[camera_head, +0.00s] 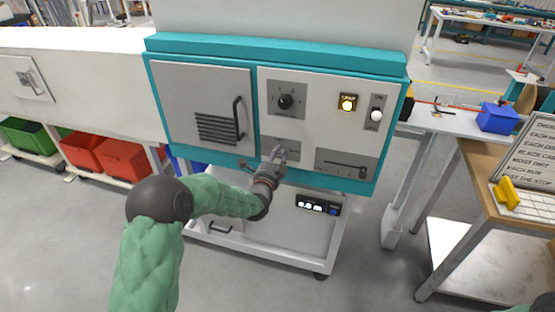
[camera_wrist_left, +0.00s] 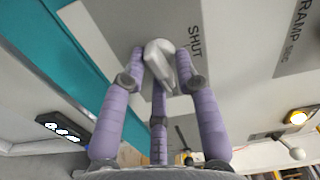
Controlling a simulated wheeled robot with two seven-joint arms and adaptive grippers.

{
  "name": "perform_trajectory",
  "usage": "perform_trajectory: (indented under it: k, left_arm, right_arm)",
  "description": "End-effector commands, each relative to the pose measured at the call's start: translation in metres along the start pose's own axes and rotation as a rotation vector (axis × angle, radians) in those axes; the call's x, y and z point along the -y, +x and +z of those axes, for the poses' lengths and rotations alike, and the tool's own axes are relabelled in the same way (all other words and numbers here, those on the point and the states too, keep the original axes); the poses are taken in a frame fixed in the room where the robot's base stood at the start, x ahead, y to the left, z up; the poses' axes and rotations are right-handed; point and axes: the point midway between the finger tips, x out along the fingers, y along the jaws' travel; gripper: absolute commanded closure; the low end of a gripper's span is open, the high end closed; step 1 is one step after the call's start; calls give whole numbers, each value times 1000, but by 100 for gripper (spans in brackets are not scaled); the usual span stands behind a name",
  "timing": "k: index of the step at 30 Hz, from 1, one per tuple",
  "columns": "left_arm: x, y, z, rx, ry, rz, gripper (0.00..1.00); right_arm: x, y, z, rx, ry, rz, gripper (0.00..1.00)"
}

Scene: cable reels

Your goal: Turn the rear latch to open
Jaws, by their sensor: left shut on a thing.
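The rear latch is a silver turn handle (camera_wrist_left: 160,55) on a grey plate with the word SHUT (camera_wrist_left: 195,40). The plate (camera_head: 293,153) sits low in the middle of the machine's front panel in the head view, where my gripper covers most of the latch. My left gripper (camera_head: 277,155) reaches the plate from below. In the left wrist view, the lilac fingers of my left gripper (camera_wrist_left: 165,75) are closed around the handle, which lies at a slant between them. My right gripper is not in view.
A vented door (camera_head: 202,105) with a black handle is at left. A small display (camera_head: 318,205) sits below.

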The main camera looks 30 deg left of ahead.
Motion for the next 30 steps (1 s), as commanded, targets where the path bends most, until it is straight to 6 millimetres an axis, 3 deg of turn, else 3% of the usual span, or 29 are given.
perform_trajectory:
  k: [1,10,27,28,29,30]
  left_arm:
    - [-8,-2,-2,-5,28,14,100]
    - [-10,-2,-2,-5,152,17,100]
    - [-11,-2,-1,-6,183,21,100]
    - [-11,-2,-1,-6,183,21,66]
    - [-11,-2,-1,-6,183,22,58]
    - [-11,-2,-1,-5,183,21,56]
  right_arm:
    - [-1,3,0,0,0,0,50]
    - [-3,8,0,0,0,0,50]
    - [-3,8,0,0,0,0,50]
    - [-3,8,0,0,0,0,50]
    - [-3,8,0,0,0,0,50]
    - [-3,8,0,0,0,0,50]
